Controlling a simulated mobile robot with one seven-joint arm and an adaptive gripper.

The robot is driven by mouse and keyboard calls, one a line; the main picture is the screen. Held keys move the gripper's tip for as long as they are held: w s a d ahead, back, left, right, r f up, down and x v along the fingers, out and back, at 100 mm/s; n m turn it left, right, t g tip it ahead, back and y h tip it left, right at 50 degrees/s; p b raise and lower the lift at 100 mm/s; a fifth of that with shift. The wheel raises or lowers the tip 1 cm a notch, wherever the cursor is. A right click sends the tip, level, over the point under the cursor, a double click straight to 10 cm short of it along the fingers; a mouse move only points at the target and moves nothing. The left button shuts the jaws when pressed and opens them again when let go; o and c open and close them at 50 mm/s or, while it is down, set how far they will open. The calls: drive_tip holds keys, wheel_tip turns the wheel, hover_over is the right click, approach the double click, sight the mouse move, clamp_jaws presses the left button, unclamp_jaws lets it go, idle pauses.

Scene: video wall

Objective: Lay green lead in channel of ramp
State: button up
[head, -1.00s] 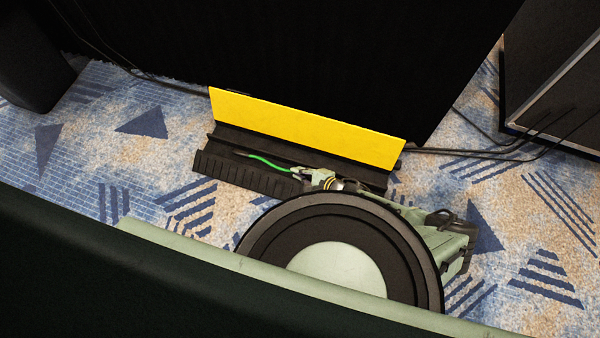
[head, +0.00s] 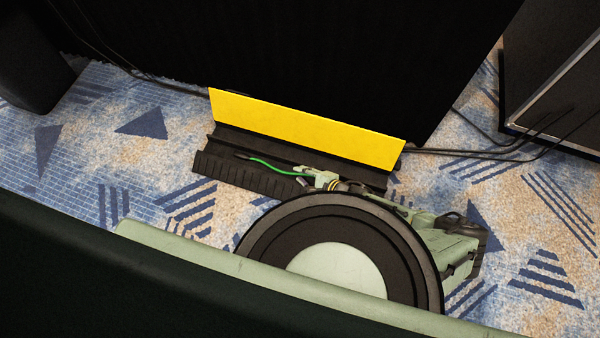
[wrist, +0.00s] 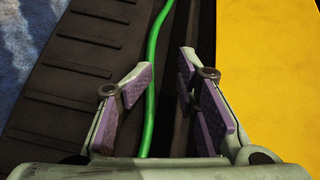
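The black ramp (head: 228,162) lies on the carpet with its yellow lid (head: 300,127) standing open along the far side. The green lead (head: 270,164) runs lengthwise over the ramp to my gripper (head: 312,180). In the wrist view the green lead (wrist: 152,70) passes between my two fingers (wrist: 158,95), which are apart. There it lies over the dark strip between the ribbed slope (wrist: 85,50) and the yellow lid (wrist: 275,70). I cannot tell whether it rests on the channel floor or hangs just above. Its part below my gripper is hidden.
A black wall (head: 300,55) stands right behind the ramp. A dark cabinet (head: 550,70) is at the right, and a dark object (head: 35,60) at the left. Black cables (head: 480,152) run along the floor on both sides. Patterned carpet (head: 150,180) is free at the left.

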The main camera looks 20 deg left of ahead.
drive_tip(key=v, duration=1)
drive_tip(key=shift+r, duration=0.25)
